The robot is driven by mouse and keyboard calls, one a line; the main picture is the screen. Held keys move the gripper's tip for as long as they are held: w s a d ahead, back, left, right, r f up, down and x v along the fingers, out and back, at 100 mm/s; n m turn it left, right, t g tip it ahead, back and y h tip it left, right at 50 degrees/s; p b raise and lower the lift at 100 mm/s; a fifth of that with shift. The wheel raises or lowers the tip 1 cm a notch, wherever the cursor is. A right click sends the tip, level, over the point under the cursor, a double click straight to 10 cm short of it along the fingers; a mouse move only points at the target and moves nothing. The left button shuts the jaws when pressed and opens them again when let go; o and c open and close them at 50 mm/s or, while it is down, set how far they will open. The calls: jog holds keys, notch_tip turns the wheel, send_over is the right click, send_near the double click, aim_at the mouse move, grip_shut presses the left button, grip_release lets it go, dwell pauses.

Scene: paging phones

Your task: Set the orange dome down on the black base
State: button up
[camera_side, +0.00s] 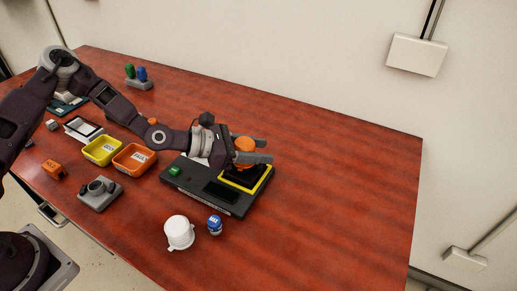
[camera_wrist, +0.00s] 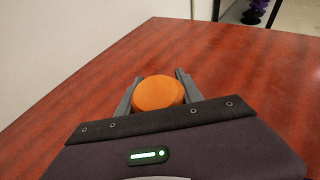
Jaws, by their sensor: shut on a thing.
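My gripper (camera_side: 262,150) is shut on the orange dome (camera_side: 244,146). In the wrist view the dome (camera_wrist: 158,93) sits between the two grey fingers of my gripper (camera_wrist: 158,88), one on each side. In the side view the gripper and dome are over the right part of a dark flat device with a yellow-edged square (camera_side: 263,185). The black base (camera_side: 238,175) appears to be the dark part within that yellow edge, just below the dome and partly hidden by the gripper. I cannot tell whether the dome touches it.
A yellow bin (camera_side: 102,151) and an orange bin (camera_side: 134,159) stand left of the device. A white round container (camera_side: 179,233) and a small blue-topped item (camera_side: 215,225) stand in front. A grey controller (camera_side: 100,193) is at front left. The table's right side (camera_side: 340,190) is clear.

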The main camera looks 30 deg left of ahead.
jog(key=shift+f, duration=0.2)
jog(key=shift+f, duration=0.35)
jog(key=shift+f, duration=0.65)
dwell(0.6)
jog(key=o, duration=1.8)
jog(key=shift+c, duration=0.2)
jog(key=shift+r, duration=3.25)
